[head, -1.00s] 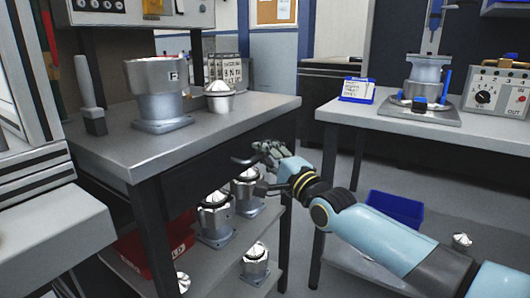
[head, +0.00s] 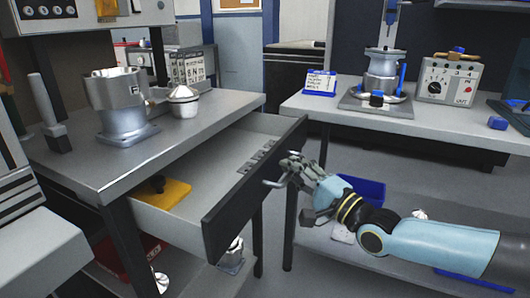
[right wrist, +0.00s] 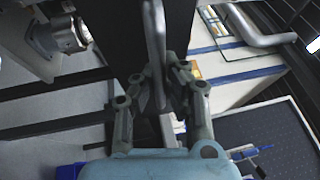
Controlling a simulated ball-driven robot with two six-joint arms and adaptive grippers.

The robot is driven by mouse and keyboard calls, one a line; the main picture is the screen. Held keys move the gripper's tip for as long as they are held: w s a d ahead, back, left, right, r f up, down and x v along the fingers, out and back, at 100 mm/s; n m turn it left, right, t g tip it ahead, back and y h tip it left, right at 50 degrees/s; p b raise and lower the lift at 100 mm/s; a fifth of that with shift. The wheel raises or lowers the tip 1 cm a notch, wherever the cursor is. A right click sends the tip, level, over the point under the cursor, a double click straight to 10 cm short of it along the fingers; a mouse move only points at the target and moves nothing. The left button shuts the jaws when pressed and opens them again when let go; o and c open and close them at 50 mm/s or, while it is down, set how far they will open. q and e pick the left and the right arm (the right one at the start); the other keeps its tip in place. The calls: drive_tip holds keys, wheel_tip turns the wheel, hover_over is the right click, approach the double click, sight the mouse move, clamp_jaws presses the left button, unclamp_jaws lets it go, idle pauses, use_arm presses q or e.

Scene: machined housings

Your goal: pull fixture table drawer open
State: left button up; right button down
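The fixture table (head: 85,160) has its drawer (head: 205,165) pulled well out to the right, with the inside showing. The drawer's dark front panel (head: 250,190) carries a metal bar handle (head: 274,183). My right gripper (head: 288,172) is at this handle, its fingers around the bar. In the right wrist view the handle bar (right wrist: 155,45) runs between the two fingers of my right gripper (right wrist: 158,85), which are closed in on it. My left gripper is not in view.
A housing (head: 122,105) and a silver domed part (head: 183,101) stand on the tabletop. A second bench (head: 430,120) is at the right, with a blue bin (head: 362,188) below.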

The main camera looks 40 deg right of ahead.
drive_tip(key=s+d+p, duration=0.1)
drive_tip(key=s+d, duration=0.1)
drive_tip(key=s, duration=0.4)
drive_tip(key=shift+d+f, duration=0.2)
drive_tip(key=shift+d, duration=0.05)
drive_tip(key=c, duration=2)
unclamp_jaws()
drive_tip(key=o, duration=0.6)
drive_tip(key=shift+w+r, duration=0.1)
drive_tip(key=s, duration=0.4)
drive_tip(key=s+f, duration=0.1)
drive_tip(key=s, duration=0.3)
drive_tip(key=s+f, duration=0.1)
drive_tip(key=s, duration=0.3)
